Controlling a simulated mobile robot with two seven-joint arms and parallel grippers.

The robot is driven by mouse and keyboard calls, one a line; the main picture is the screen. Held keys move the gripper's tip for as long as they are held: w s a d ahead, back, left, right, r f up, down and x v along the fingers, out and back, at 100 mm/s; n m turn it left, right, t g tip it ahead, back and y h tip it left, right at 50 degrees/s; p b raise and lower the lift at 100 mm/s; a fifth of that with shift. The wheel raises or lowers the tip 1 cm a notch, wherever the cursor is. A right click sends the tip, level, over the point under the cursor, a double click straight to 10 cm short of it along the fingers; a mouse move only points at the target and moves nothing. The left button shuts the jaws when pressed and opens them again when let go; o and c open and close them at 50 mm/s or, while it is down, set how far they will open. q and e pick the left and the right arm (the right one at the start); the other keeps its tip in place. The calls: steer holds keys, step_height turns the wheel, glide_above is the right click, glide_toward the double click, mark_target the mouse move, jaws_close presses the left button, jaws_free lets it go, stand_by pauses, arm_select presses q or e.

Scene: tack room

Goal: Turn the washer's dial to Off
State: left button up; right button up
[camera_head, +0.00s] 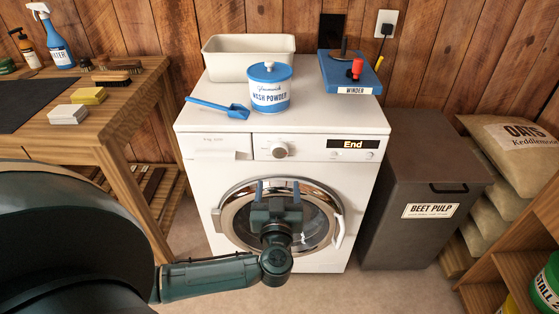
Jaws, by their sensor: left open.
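The white washer (205,190) stands against the wooden wall in the middle of the view. Its round dial (279,149) is on the front panel, left of a display (351,144) that reads "End". The dial's pointer position is too small to tell. The round door (326,190) with a chrome rim is shut. My left gripper (278,187) is in front of the door, below the dial and apart from it. Its two fingers point up and stand apart, with nothing between them. My right gripper is not in view.
On the washer's top are a cream tub (249,58), a blue scoop (218,107), a wash powder tin (270,90) and a blue winder board (347,73). A wooden bench (122,107) stands left. A grey beet pulp bin (427,190) stands close on the right.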

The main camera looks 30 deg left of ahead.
mark_target(280, 152)
arm_select(q)
steer(key=b+x, duration=0.2)
steer(key=x, duration=1)
steer(key=shift+w+a+f, duration=0.1)
steer(key=shift+w+a, duration=0.05)
steer(key=shift+w, duration=0.25)
steer(key=shift+w+a, duration=0.1)
steer(key=shift+w, duration=0.1)
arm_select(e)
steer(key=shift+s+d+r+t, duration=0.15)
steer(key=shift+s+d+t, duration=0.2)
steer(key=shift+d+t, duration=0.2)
